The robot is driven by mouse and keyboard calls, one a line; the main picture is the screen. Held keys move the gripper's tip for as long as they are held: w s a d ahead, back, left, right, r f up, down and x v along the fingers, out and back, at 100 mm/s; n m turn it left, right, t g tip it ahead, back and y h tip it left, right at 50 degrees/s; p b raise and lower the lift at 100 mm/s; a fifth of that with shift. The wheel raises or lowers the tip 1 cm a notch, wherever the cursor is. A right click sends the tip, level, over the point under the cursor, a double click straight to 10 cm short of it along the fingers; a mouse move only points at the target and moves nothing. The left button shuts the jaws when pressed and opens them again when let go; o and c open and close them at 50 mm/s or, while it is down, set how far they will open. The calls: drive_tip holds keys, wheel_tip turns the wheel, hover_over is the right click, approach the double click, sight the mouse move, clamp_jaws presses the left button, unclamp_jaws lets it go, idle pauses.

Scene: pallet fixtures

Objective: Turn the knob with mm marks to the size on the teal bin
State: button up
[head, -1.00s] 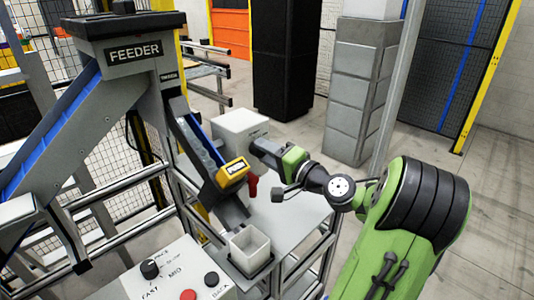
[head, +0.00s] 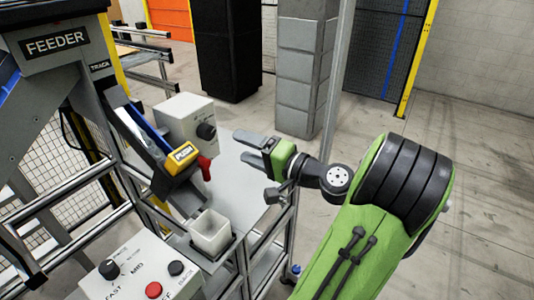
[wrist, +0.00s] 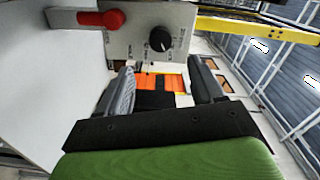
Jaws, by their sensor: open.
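A black knob (head: 206,131) sits on the right face of a pale grey box (head: 180,125) on the table. It also shows in the wrist view (wrist: 160,39), near the top on the grey panel, with small marks around it that are too small to read. My gripper (head: 243,148) is open and empty, to the right of the knob and apart from it. In the wrist view its two fingers (wrist: 162,85) stand wide apart with nothing between them, below the knob in the picture. I see no teal bin; the open bin (head: 210,238) on the table looks white-grey.
A red lever (head: 205,167) sticks out below the box, beside the chute with a yellow push flap (head: 181,156). A control panel (head: 130,285) at bottom left has a black pace knob (head: 109,269) and buttons. The FEEDER (head: 55,42) stands at left. The floor at right is clear.

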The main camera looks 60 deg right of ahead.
drive_tip(key=s+p, duration=0.1)
drive_tip(key=s, duration=0.4)
drive_tip(key=shift+s+d, duration=0.1)
drive_tip(key=shift+s, duration=0.3)
drive_tip(key=w+a+f+n+g+y+p, duration=0.1)
drive_tip(key=w+a+f+n+g+y, duration=0.1)
drive_tip(key=w+a+f+n+g, duration=0.45)
drive_tip(key=w+a+f+n+g+y+p, duration=0.1)
drive_tip(key=w+a+g+y, duration=0.15)
drive_tip(key=a, duration=0.75)
drive_tip(key=s+a+r+n+g+h+p, duration=0.1)
drive_tip(key=s+a+r+n+h, duration=0.1)
drive_tip(key=s+a, duration=0.3)
drive_tip(key=s+a+r+n+g+h, duration=0.2)
drive_tip(key=s+a+r+n+h, duration=0.1)
drive_tip(key=s, duration=0.4)
drive_tip(key=shift+s+a+r+n+p, duration=0.35)
drive_tip(key=shift+s+a+r+n, duration=0.1)
drive_tip(key=shift+a+n, duration=0.65)
drive_tip(key=shift+w, duration=0.1)
